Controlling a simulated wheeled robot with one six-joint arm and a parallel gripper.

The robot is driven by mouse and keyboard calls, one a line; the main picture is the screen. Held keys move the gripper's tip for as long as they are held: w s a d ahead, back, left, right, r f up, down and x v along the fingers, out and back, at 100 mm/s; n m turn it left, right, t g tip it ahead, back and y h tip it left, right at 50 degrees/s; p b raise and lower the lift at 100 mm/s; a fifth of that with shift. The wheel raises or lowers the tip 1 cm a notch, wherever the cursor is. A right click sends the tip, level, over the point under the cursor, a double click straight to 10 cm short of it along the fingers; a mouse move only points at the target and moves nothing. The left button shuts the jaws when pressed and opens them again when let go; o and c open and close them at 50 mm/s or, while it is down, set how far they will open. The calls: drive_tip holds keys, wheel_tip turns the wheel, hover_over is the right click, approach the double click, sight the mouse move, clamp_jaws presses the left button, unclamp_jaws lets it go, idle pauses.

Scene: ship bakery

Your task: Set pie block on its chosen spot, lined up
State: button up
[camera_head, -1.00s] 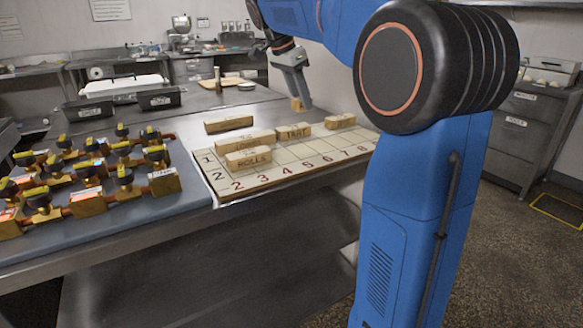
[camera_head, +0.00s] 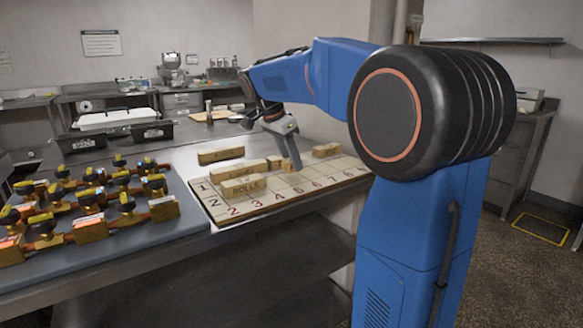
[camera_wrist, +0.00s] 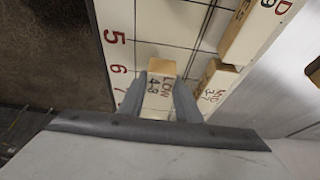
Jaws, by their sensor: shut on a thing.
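My gripper (camera_head: 291,160) reaches down over the numbered board (camera_head: 310,187), just right of the short block behind ROLLS. In the wrist view my gripper (camera_wrist: 158,98) is shut on a small wooden block (camera_wrist: 158,90), taken as the pie block. Its top face reads LOW 4-8; no word PIE can be read. The held block lies over the board (camera_wrist: 155,25) near the numbers 6 and 7, roughly square with the grid lines. In the head view my fingers largely hide it. Whether it touches the board cannot be told.
A block marked MID 3-7 (camera_wrist: 213,90) stands close right of the held one in the wrist view, with another block (camera_wrist: 245,30) beyond. The ROLLS block (camera_head: 243,187) and a long block (camera_head: 221,154) stand left. Front squares by 4 to 8 look bare.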

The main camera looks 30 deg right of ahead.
drive_tip(key=shift+f, duration=1.15)
drive_tip(key=shift+f, duration=0.1)
drive_tip(key=o, duration=1)
drive_tip(key=v, duration=1.2)
drive_tip(key=s+a+f+n+t+y, duration=0.1)
drive_tip(key=s+a+f+n, duration=0.2)
drive_tip(key=s+f+n, duration=0.3)
drive_tip(key=s+a+f+n+t+y, duration=0.2)
drive_tip(key=s+a+f+n, duration=0.2)
drive_tip(key=s+f, duration=0.7)
drive_tip(key=s+a+f+n+t+y, duration=0.1)
drive_tip(key=s+a+f+n, duration=0.3)
drive_tip(key=s, duration=0.9)
wheel_tip(320, 180, down, 5)
drive_tip(key=shift+a+f+n+t, duration=0.15)
drive_tip(key=shift+n+t, duration=0.15)
drive_tip(key=shift+n, duration=1.5)
